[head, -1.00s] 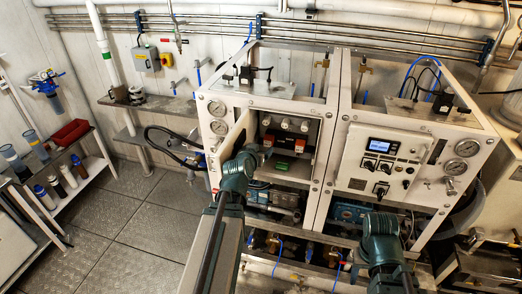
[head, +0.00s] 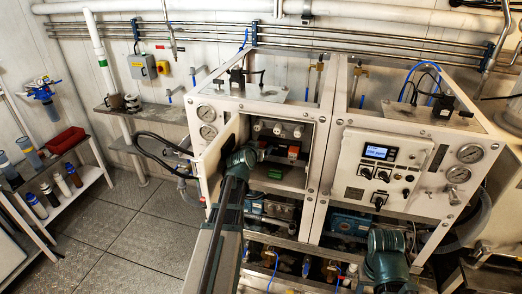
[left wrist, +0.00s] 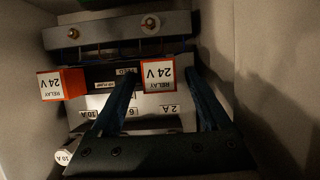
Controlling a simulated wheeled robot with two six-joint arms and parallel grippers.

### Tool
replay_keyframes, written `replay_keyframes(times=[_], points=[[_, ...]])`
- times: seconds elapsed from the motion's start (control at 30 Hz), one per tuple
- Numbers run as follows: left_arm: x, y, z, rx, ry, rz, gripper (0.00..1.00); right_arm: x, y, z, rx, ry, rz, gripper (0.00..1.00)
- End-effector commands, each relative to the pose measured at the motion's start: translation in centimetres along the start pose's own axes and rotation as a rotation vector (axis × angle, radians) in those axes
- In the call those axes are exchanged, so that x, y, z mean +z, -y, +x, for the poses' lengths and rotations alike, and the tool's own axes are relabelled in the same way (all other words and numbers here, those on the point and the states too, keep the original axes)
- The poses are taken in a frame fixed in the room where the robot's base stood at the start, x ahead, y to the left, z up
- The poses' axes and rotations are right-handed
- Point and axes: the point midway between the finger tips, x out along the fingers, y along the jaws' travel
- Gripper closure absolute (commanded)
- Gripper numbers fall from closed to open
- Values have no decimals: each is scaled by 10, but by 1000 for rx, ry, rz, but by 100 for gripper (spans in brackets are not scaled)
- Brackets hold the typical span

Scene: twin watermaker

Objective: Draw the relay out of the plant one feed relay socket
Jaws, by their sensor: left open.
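Two orange relays with white "RELAY 24 V" labels show upside down in the left wrist view: one at the right (left wrist: 159,78) and one at the left (left wrist: 62,84). The right one lies between the fingertips of my left gripper (left wrist: 163,88), which is open. I cannot tell whether the fingers touch it. A small tag that seems to read "FEED" (left wrist: 128,72) is partly behind the left finger. In the head view my left gripper (head: 266,152) reaches into the open plant cabinet (head: 311,140), and orange-red shows beside it (head: 293,151). My right gripper is not in view.
The open cabinet door (head: 217,152) stands left of my left arm. The cabinet walls close in around the gripper. Breakers with amp tags (left wrist: 168,109) lie below the relays, and a bar with brass terminals (left wrist: 150,25) lies above. The neighbouring control panel (head: 384,165) is shut.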

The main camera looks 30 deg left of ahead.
Motion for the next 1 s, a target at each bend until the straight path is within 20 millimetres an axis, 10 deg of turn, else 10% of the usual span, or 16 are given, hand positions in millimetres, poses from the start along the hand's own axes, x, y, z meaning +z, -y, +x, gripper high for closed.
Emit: replay_keyframes(times=[0.1,0.53,0.6,0.63,0.87,1.0], points=[[0,0,0,0,0,0,20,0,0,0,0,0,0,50],[0,0,0,0,0,0,97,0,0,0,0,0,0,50],[0,0,-1,0,0,0,100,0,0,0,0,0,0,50],[0,0,-1,0,0,0,57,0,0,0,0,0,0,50],[0,0,-1,0,0,0,99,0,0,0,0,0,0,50],[0,0,-1,0,0,0,100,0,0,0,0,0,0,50]])
